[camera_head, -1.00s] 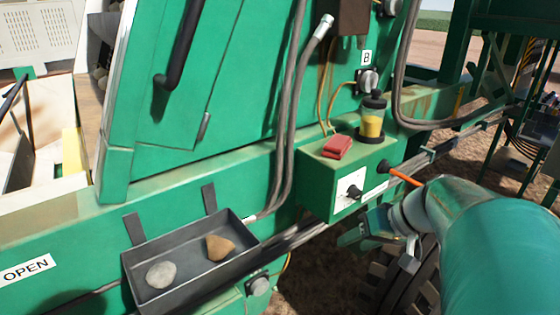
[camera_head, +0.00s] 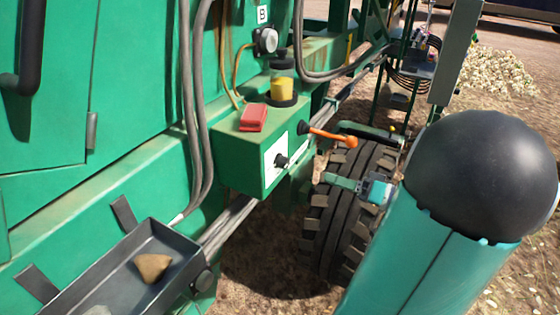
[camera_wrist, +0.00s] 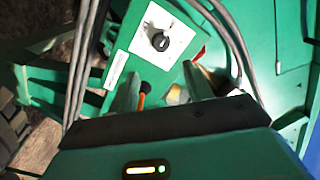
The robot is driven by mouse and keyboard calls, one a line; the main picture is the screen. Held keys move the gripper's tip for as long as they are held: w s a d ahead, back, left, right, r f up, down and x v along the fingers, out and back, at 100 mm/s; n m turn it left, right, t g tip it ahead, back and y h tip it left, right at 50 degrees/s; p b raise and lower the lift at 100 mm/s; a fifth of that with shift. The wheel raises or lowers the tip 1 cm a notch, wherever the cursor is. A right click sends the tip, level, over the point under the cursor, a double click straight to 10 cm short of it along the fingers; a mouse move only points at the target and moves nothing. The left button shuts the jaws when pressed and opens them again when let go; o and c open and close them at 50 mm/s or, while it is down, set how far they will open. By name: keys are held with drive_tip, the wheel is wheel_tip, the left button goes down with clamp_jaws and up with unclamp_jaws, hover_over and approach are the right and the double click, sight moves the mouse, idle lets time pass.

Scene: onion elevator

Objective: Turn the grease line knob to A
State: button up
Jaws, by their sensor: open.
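A black knob (camera_head: 281,161) sits on a white plate on the front of a green box (camera_head: 232,165). I cannot read any marks around it. The wrist view shows the same knob (camera_wrist: 160,41) beyond my fingers. My gripper (camera_wrist: 162,86) is open, with its two fingers apart and nothing seen held between them. It is apart from the knob. In the head view, part of my gripper shows right of the box, in front of the tyre. Another knob (camera_head: 265,40) sits higher up, below a label "B" (camera_head: 263,14).
An orange-handled lever (camera_head: 331,136) sticks out right of the white plate. A red block (camera_head: 254,117) and a yellow-filled jar (camera_head: 283,85) stand on the box. A grey tray (camera_head: 120,268) holds a brown lump. Hoses (camera_head: 195,110) hang nearby. A large tyre (camera_head: 345,215) stands right.

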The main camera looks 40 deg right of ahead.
sight(287, 164)
drive_tip(key=x, duration=1.3)
drive_tip(key=shift+w+r, duration=0.1)
drive_tip(key=shift+w, duration=0.05)
drive_tip(key=c, duration=1)
